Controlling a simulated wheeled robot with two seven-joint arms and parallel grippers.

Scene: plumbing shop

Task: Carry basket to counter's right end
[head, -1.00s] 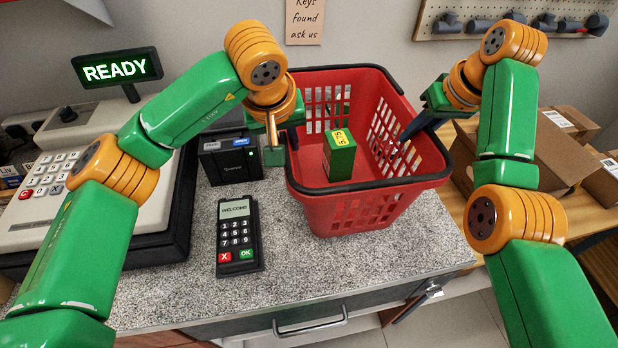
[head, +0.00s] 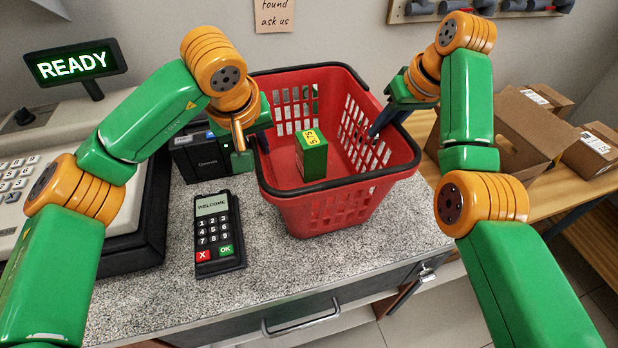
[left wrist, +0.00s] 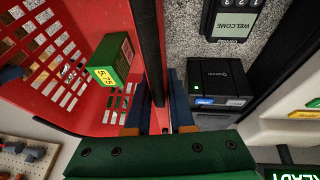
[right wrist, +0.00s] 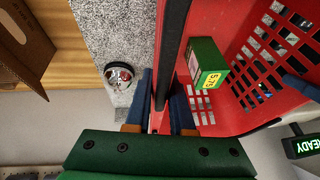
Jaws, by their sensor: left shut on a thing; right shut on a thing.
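The red basket (head: 325,205) with a dark rim is at the counter (head: 390,240), right of the card terminal in the head view. A green box (head: 312,158) with a yellow 5.75 label stands inside it. My left gripper (head: 258,140) is shut on the basket's left rim; the left wrist view shows its fingers (left wrist: 160,108) on either side of the dark rim. My right gripper (head: 384,122) is shut on the right rim; its fingers (right wrist: 161,100) straddle the rim in the right wrist view. Whether the basket's base touches the counter is unclear.
A card terminal (head: 217,232) and black printer (head: 200,158) are left of the basket, with the register (head: 130,235) further left. Cardboard boxes (head: 530,125) stand on a wooden table at the right.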

